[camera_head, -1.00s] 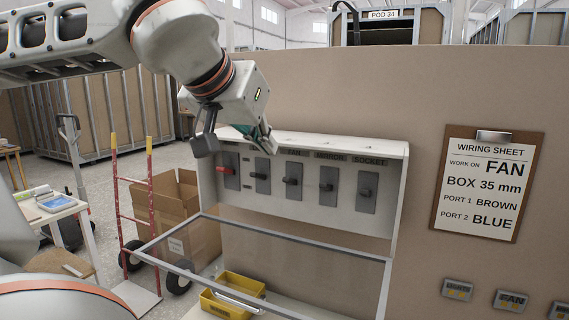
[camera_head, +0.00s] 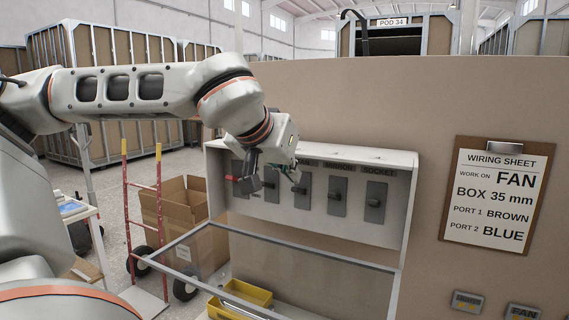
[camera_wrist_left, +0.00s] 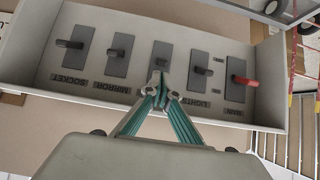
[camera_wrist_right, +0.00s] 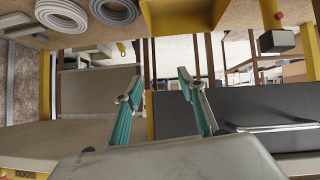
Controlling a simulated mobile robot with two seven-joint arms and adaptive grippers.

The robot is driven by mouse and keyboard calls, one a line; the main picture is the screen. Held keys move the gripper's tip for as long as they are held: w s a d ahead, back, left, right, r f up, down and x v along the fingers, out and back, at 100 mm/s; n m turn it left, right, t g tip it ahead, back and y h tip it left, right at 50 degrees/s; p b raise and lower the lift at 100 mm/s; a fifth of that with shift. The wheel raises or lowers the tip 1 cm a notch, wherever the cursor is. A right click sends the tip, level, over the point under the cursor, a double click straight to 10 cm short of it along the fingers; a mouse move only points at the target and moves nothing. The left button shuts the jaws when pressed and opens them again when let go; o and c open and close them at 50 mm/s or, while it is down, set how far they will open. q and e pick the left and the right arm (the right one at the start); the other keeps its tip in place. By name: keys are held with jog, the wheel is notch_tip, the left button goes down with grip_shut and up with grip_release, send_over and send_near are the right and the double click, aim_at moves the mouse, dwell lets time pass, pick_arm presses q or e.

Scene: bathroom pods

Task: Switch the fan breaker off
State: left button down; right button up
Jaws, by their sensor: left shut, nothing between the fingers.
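The fan breaker (camera_head: 306,199) is a dark grey plate with a short dark lever, third from the left in the white breaker box (camera_head: 412,165). In the left wrist view the fan breaker (camera_wrist_left: 163,52) shows upside down, with its lever just beyond the fingertips. My left gripper (camera_head: 295,175) is shut and empty in front of the fan breaker's upper part. In the left wrist view its fingertips (camera_wrist_left: 159,82) are close to the lever; I cannot tell if they touch. My right gripper (camera_wrist_right: 157,87) is open and empty, away from the box.
The red-levered main breaker (camera_wrist_left: 240,90) and the lights breaker (camera_wrist_left: 202,72) are on one side, mirror (camera_head: 338,196) and socket (camera_head: 375,202) on the other. A clear framed cover (camera_head: 395,292) hangs open below. A wiring sheet (camera_head: 495,200) hangs at right.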

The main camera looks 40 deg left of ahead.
pick_arm(q)
jog(key=shift+w+a+f, duration=0.2)
jog(key=shift+w+f, duration=0.25)
jog(key=shift+w, duration=0.1)
jog(key=shift+a+f+b, duration=0.1)
jog(key=shift+f+b, duration=0.05)
jog(key=shift+b, duration=0.25)
